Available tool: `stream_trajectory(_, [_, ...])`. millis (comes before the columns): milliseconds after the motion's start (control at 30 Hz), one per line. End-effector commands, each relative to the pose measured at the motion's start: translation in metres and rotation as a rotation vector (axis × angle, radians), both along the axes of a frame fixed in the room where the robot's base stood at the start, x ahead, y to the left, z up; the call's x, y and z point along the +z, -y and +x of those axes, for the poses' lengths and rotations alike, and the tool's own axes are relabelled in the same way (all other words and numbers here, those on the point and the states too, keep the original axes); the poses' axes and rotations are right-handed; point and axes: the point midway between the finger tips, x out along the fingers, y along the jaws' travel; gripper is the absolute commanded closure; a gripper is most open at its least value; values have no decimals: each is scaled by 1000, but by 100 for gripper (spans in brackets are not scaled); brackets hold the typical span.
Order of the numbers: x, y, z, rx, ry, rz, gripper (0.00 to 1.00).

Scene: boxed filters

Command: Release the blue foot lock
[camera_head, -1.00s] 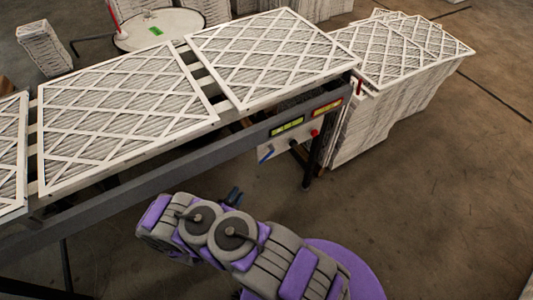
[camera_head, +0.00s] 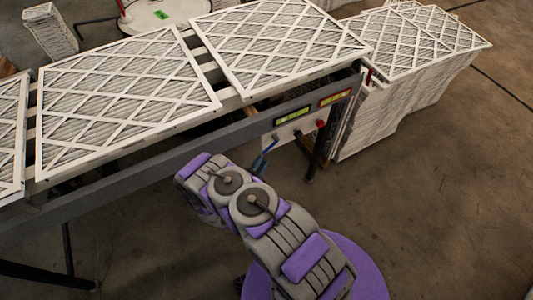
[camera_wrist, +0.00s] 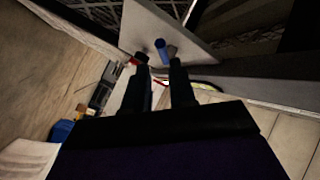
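A small blue piece (camera_head: 270,146) sticks out at the left end of the pale control panel under the conveyor in the head view. In the wrist view, a short blue cylinder (camera_wrist: 160,44) stands out from a pale plate, just beyond my fingertips. I cannot tell for certain whether this is the foot lock. My gripper (camera_wrist: 158,60) is open, with its two dark fingers apart and nothing seen between them. In the head view, my gripper (camera_head: 259,163) is mostly hidden behind my arm, close to the panel's lower left end.
Large white filters (camera_head: 130,92) lie on the conveyor frame (camera_head: 130,178), above my arm. Stacked filters (camera_head: 385,110) stand to the right of the panel. Another blue thing (camera_wrist: 62,130) shows at lower left in the wrist view. The floor (camera_head: 440,210) at right is clear.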

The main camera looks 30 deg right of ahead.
Motion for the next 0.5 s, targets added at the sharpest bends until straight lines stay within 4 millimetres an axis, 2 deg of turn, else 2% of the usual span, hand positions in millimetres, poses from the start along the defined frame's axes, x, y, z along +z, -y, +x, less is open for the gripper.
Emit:
stream_trajectory(200, [0,28,23,-3,5,-1,75])
stream_trajectory(500, [0,47,39,1,2,-1,75])
